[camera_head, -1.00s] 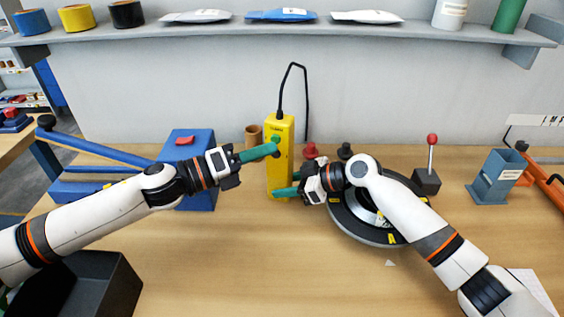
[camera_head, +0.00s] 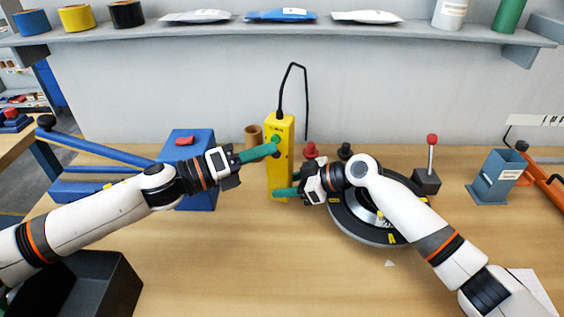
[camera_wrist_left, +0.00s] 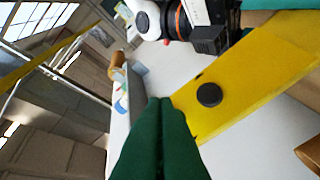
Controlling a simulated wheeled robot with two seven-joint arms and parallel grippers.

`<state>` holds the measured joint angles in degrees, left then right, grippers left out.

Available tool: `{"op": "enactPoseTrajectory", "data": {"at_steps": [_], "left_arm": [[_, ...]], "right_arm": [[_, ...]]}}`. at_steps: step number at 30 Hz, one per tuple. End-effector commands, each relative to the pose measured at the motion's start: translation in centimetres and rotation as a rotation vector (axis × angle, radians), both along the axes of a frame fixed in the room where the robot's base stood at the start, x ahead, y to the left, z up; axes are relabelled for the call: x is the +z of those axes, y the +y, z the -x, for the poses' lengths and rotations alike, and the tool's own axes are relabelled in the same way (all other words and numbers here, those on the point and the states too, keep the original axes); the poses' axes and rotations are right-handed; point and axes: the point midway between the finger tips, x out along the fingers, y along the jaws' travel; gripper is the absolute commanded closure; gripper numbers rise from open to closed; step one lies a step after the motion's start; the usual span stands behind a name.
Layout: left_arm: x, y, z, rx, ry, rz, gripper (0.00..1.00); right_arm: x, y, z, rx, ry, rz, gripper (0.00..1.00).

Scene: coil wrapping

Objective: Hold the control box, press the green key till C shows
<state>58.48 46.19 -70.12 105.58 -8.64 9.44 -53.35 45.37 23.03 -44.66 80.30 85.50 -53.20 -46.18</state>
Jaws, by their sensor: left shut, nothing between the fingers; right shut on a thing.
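The yellow control box (camera_head: 283,163) hangs upright on a black cable over the back of the table. A green key (camera_head: 276,139) shows on its upper front. My left gripper (camera_head: 275,149) is shut and empty, its green fingertips at the box's front just below or at that key; whether they touch it I cannot tell. In the left wrist view the shut fingers (camera_wrist_left: 160,102) point at the yellow box (camera_wrist_left: 260,65), beside a black round button (camera_wrist_left: 209,94). My right gripper (camera_head: 287,184) is shut on the lower part of the box. The display's letter is too small to read.
A turntable-like black ring (camera_head: 352,229) lies under my right arm. A blue block (camera_head: 190,148) stands behind my left gripper, and a brown cup (camera_head: 253,136) left of the box. A red-knobbed lever (camera_head: 430,165) stands right. The front middle of the table is clear.

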Motion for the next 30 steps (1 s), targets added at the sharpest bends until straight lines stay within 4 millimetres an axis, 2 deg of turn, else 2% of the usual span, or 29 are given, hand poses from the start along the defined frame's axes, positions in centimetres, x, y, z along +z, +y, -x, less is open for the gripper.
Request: {"op": "enactPoseTrajectory", "data": {"at_steps": [30], "left_arm": [[0.03,-0.3,-0.86,0.0,0.0,0.0,1.0]], "right_arm": [[-0.05,0.02,0.04,0.001,0.001,0.001,0.73]]}}
